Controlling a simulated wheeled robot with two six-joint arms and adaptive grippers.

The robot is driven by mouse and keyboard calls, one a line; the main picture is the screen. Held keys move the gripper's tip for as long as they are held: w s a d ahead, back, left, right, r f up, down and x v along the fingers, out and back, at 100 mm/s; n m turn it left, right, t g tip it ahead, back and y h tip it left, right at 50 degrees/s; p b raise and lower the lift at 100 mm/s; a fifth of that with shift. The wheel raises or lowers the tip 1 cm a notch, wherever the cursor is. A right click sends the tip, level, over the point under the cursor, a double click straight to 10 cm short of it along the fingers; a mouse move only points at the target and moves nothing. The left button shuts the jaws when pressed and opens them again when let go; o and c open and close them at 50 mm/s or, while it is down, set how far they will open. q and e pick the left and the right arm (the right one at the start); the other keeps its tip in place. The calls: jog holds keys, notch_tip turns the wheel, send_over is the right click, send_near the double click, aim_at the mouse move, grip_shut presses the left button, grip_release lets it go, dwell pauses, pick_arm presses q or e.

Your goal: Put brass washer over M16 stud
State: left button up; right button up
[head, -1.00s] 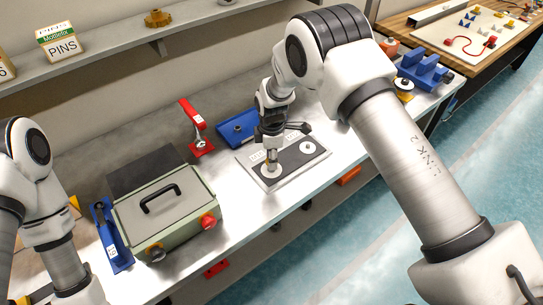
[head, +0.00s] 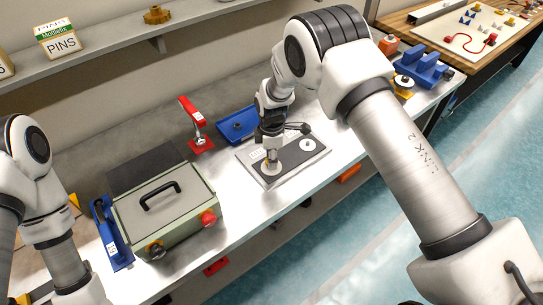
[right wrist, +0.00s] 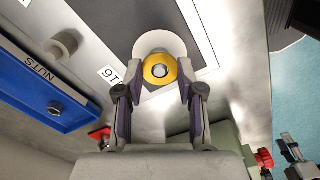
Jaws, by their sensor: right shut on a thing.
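The brass washer (right wrist: 148,74) is a yellow ring between the fingertips of my right gripper (right wrist: 161,76) in the right wrist view. My right gripper (head: 271,158) is shut on it, over the near-left white disc (head: 270,173) of the plate in the head view. The grey end of the M16 stud (right wrist: 160,71) shows inside the washer's hole. The white disc (right wrist: 150,41) lies behind the washer. How far down the stud the washer sits cannot be told. My left arm shows at the left of the head view, but its gripper is out of view.
The dark-topped plate (head: 303,163) carries a second white disc (head: 308,145). A blue tray (head: 238,126) marked NUTS and a red clamp (head: 194,117) stand behind. A green-grey box (head: 184,232) with a handle stands to the left. The bench's front edge is close.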

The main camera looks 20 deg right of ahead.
jog(key=shift+f, duration=0.1)
jog(key=shift+f, duration=0.45)
jog(key=o, duration=1)
notch_tip(320, 180, up, 7)
jog(key=p, duration=0.5)
jog(key=shift+r, duration=0.2)
jog(key=shift+f, duration=0.15)
